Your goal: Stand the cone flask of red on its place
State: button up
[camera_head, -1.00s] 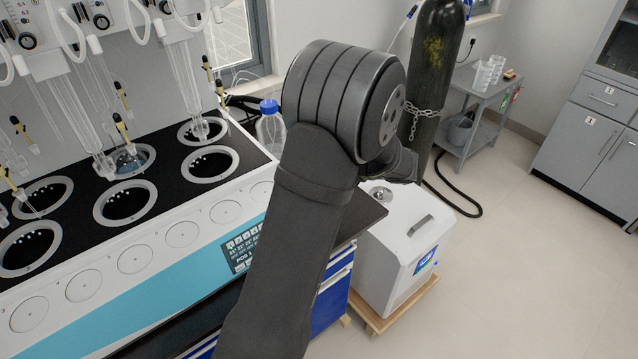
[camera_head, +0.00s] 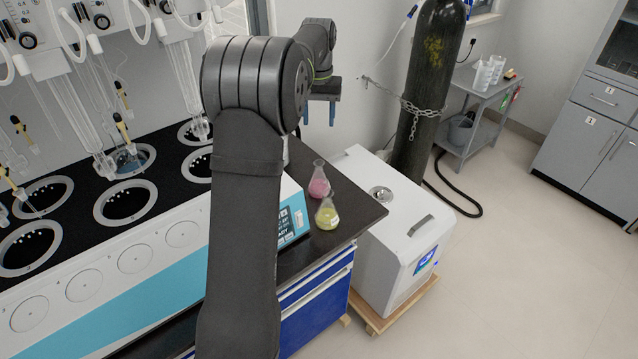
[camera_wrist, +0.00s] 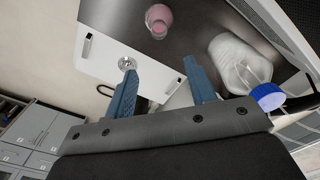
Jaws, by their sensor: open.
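The cone flask of red (camera_head: 319,186) stands upright on the dark bench top beside the distiller, its liquid pinkish red. In the wrist view the red flask (camera_wrist: 159,17) shows at the top edge, beyond the fingertips. My gripper (camera_head: 319,122) is open and empty, fingers pointing down, behind and above the flask and apart from it. In the wrist view my gripper (camera_wrist: 159,68) has its two blue fingers wide apart with nothing between them. Which spot is the flask's place cannot be told from these frames.
A yellow cone flask (camera_head: 327,216) stands close in front of the red one. A clear bottle (camera_wrist: 238,60) with a blue cap is near the right finger in the wrist view. The distiller (camera_head: 150,262) fills the left. A white box unit (camera_head: 405,222) stands right of the bench.

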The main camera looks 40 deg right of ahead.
send_over(319, 164)
notch_tip(319, 164, down, 11)
jog(key=f, duration=0.3)
jog(key=s+f, duration=0.1)
jog(key=f, duration=0.1)
jog(key=shift+a+f, duration=0.1)
jog(key=shift+a, duration=0.3)
jog(key=shift+c, duration=0.2)
grip_shut()
